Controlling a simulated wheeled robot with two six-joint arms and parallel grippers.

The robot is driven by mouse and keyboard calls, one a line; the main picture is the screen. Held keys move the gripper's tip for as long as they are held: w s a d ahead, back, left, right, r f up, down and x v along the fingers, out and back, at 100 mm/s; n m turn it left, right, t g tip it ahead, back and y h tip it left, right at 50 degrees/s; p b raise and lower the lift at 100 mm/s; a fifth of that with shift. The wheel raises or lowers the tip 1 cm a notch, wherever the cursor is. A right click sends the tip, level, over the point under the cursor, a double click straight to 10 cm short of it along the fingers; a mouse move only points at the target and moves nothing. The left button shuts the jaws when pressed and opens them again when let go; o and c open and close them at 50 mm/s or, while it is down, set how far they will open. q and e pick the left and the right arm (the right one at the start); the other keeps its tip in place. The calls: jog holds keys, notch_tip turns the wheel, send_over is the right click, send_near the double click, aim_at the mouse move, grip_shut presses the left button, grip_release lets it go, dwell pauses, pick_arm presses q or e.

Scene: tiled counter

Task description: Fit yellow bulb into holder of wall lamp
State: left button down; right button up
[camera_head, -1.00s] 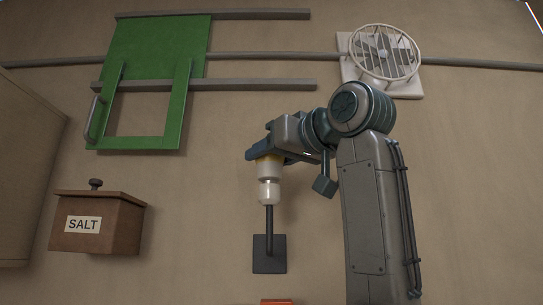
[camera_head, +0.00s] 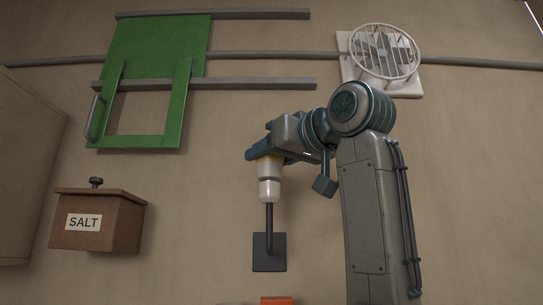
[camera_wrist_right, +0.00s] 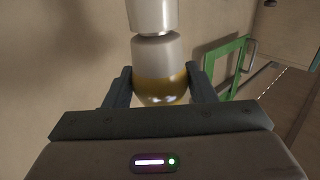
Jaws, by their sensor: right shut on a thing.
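The yellow bulb (camera_wrist_right: 162,92) has a whitish base (camera_wrist_right: 157,55) and is between the fingers of my right gripper (camera_wrist_right: 158,77). In the head view the right gripper (camera_head: 266,157) covers most of the bulb, and only a little yellow shows. The wall lamp is a black wall plate (camera_head: 269,260) with a black stem (camera_head: 269,225) rising to a white holder (camera_head: 269,191). The bulb's base lines up with the holder, which also shows in the wrist view (camera_wrist_right: 153,15). A thin dark seam lies between them. How deep the base sits cannot be told. My left gripper is not in view.
A green sliding frame (camera_head: 160,50) on grey rails is at the upper left. A white caged fan (camera_head: 385,52) is at the upper right. A wooden salt box (camera_head: 110,225) hangs at the lower left. An orange thing (camera_head: 277,300) peeks in below the lamp.

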jog(key=o, duration=1.1)
jog(key=shift+s+d, duration=0.15)
jog(key=shift+s, duration=0.05)
jog(key=b+v, duration=0.4)
jog(key=v, duration=0.6)
jog(key=shift+s+d+b, duration=0.1)
jog(key=shift+b, duration=0.2)
jog(key=shift+r, duration=0.1)
